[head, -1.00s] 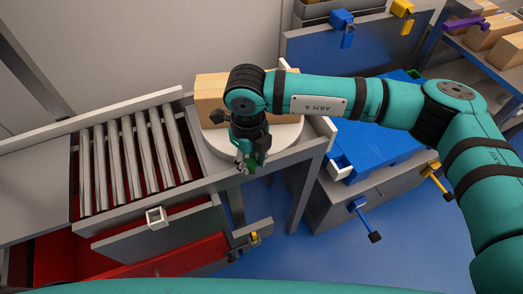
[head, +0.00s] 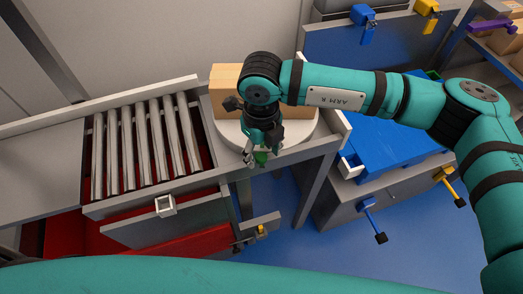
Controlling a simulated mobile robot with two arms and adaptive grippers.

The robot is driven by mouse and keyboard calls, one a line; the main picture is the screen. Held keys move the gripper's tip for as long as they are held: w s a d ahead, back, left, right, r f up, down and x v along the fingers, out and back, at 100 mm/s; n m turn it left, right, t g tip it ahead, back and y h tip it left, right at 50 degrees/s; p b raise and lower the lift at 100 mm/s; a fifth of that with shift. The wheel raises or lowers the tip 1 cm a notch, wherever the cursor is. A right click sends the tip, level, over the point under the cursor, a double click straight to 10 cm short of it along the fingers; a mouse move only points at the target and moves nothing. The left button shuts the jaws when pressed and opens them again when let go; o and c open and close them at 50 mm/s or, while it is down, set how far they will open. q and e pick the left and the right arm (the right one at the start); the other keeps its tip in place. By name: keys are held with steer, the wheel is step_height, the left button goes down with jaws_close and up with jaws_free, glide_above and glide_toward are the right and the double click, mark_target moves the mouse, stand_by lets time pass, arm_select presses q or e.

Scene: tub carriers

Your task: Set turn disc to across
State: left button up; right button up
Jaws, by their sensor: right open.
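The turn disc (head: 301,134) is a pale round plate set into the grey bench at the end of the roller track. A cardboard box (head: 224,80) stands on it, partly hidden behind my right arm. A small green piece (head: 261,158) shows at the disc's front edge. My right gripper (head: 262,152) points down over the front of the disc, with its open fingers around or just above the green piece. I cannot tell whether they touch it. My left gripper is out of view.
A roller track (head: 150,150) lies left of the disc, with open red-lined drawers below. A blue-topped grey unit (head: 375,150) with blue and yellow handles stands to the right. Shelves with boxes are at the far right. Blue floor shows in front.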

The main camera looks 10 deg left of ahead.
step_height(320, 180, up, 11)
steer(key=shift+r, duration=0.15)
